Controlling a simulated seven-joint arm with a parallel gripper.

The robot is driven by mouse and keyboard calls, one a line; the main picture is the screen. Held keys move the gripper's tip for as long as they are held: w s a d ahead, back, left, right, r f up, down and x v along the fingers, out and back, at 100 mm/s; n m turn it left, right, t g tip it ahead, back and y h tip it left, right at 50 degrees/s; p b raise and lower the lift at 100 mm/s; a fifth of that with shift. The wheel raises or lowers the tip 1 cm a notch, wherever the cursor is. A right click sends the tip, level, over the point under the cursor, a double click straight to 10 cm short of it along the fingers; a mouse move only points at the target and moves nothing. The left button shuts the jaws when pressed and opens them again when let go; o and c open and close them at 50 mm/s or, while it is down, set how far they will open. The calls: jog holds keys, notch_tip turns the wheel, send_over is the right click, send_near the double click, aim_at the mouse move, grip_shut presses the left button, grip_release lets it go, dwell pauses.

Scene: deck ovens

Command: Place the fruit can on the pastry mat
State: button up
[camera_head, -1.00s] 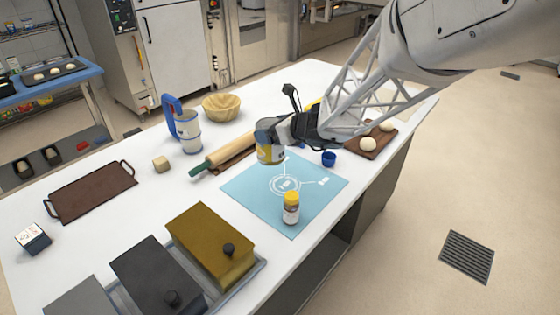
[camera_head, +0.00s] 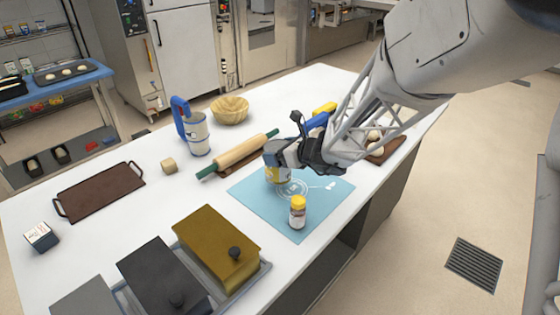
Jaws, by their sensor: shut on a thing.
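The fruit can (camera_head: 275,174), with a yellow and grey-blue label, is held by my gripper (camera_head: 286,154) over the far part of the pastry mat. My gripper is shut on the can's upper part and hides some of it. The can looks roughly upright. I cannot tell whether its base touches the mat. The pastry mat (camera_head: 318,207) is light blue with white markings and lies flat on the white counter.
A yellow-capped jar (camera_head: 297,214) stands on the mat's near part. A rolling pin (camera_head: 238,154) lies behind the mat on the left. A lidded container row with a mustard lid (camera_head: 216,243) is at front left. My arm hides part of the counter's right side.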

jog(key=shift+f, duration=1.85)
jog(key=shift+f, duration=0.15)
jog(key=o, duration=1.1)
jog(key=shift+s+d+r, duration=0.25)
jog(key=shift+d+r, duration=0.05)
jog(key=v, duration=1.1)
jog(key=shift+s, duration=0.1)
jog(key=shift+r, duration=0.1)
